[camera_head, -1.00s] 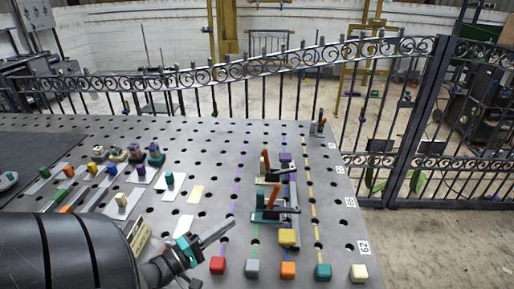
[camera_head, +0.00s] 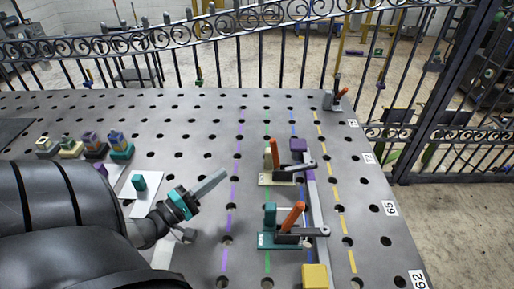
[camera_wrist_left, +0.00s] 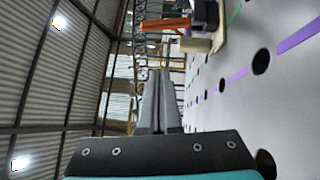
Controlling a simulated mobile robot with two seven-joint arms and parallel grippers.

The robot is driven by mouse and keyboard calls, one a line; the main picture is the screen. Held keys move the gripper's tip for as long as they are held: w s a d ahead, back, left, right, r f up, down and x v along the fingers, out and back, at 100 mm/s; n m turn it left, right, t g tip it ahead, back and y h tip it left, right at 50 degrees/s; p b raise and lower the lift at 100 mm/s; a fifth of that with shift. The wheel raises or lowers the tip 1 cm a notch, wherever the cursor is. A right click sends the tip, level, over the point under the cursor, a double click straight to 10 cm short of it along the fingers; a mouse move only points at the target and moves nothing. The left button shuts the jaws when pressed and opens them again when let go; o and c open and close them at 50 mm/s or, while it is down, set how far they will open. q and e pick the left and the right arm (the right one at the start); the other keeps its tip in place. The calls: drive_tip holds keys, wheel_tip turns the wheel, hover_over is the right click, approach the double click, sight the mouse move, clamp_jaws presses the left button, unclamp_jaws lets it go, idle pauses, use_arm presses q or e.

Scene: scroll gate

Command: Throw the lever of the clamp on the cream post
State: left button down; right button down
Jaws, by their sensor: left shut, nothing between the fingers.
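The clamp on the cream post (camera_head: 275,160) stands on a cream base on the right half of the table in the head view. Its orange-red lever (camera_head: 301,152) stands up, leaning slightly, beside a dark horizontal arm. My left gripper (camera_head: 222,173) is shut and empty, to the left of this clamp and apart from it, near the purple dashed line. In the left wrist view the shut fingers (camera_wrist_left: 158,78) point ahead. An orange-red lever (camera_wrist_left: 166,24) and a cream block (camera_wrist_left: 194,45) show at the top there. My right gripper is not in view.
A clamp on a teal post (camera_head: 269,222) with an orange lever stands nearer. A grey rail (camera_head: 314,200) runs beside both clamps, with a purple block (camera_head: 298,144) and a yellow block (camera_head: 315,276) at its ends. Another clamp (camera_head: 336,98) stands at the far right corner.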

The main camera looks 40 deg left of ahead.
use_arm(q)
drive_tip(key=w, duration=0.1)
drive_tip(key=b, duration=0.1)
approach(275, 154)
drive_tip(key=w+a, duration=0.4)
drive_tip(key=a, duration=0.1)
drive_tip(key=w+d, duration=0.1)
drive_tip(key=d+r, duration=0.1)
drive_tip(key=w+d, duration=0.1)
drive_tip(key=shift+w+d+r+p, duration=0.15)
drive_tip(key=shift+w+r+p, duration=0.15)
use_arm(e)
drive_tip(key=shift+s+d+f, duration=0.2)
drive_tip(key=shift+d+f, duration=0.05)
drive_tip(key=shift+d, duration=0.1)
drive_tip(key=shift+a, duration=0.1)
